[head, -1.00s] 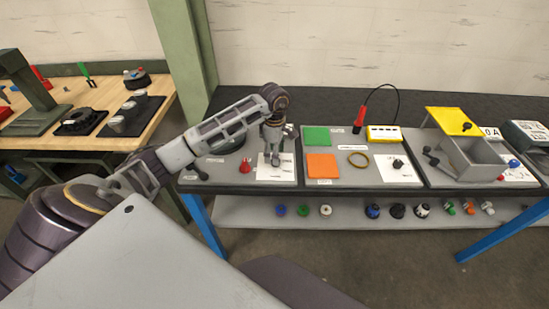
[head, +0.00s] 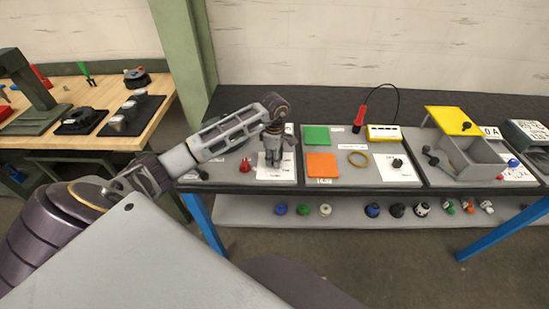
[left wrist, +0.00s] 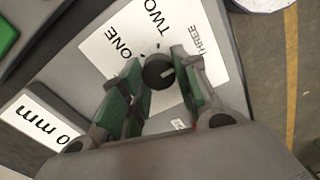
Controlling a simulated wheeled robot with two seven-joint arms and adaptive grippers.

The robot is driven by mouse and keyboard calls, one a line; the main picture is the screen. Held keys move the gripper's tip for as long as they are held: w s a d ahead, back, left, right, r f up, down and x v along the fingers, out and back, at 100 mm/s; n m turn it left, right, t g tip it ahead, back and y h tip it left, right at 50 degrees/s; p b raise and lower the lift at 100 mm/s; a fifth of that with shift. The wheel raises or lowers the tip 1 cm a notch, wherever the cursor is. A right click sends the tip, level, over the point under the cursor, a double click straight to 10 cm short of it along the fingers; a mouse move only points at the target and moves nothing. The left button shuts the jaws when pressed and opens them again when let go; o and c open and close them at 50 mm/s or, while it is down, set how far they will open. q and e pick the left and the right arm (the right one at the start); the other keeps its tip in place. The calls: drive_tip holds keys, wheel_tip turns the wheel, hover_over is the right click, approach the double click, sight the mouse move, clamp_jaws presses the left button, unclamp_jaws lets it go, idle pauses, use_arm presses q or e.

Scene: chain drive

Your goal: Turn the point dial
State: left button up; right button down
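The point dial (left wrist: 158,72) is a small round black knob with a light pointer line. It sits on a white card (left wrist: 100,46) marked ONE, TWO and THREE. In the left wrist view the line points right, roughly to the THREE side. My left gripper (left wrist: 156,80) has its green-padded fingers apart, one on each side of the dial. I cannot tell whether either pad touches it. In the head view my left gripper (head: 272,163) points down over the card (head: 289,173) and hides the dial. My right gripper is not in view.
A red knob (head: 245,165) stands just left of the gripper. The shelf below holds several small knobs.

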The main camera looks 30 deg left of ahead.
use_arm(q)
drive_tip(key=shift+c, duration=0.8)
